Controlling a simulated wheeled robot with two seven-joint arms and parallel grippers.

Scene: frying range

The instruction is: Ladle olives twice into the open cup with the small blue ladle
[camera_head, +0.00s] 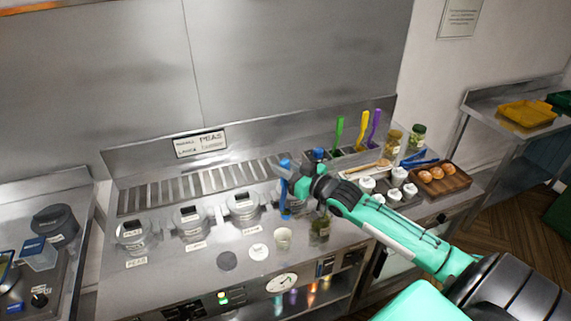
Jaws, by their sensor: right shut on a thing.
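My right gripper (291,185) reaches in from the right over the counter. It is shut on a blue-handled tool, which appears to be the small blue ladle (285,207), held about upright. Its lower end is small and hard to make out. The open cup (283,238), pale and small, stands on the counter just below and in front of the gripper. A jar with dark green contents (320,229), possibly olives, stands right of the cup, partly under my arm. A round pot beside the gripper is largely hidden. My left gripper is not in view.
Lidded round pots (190,222) with labels line the counter to the left. A dark disc (227,260) and a white disc (259,252) lie left of the cup. A wooden tray (440,179) with round brown items and several white cups stand right. A sign (200,142) stands behind.

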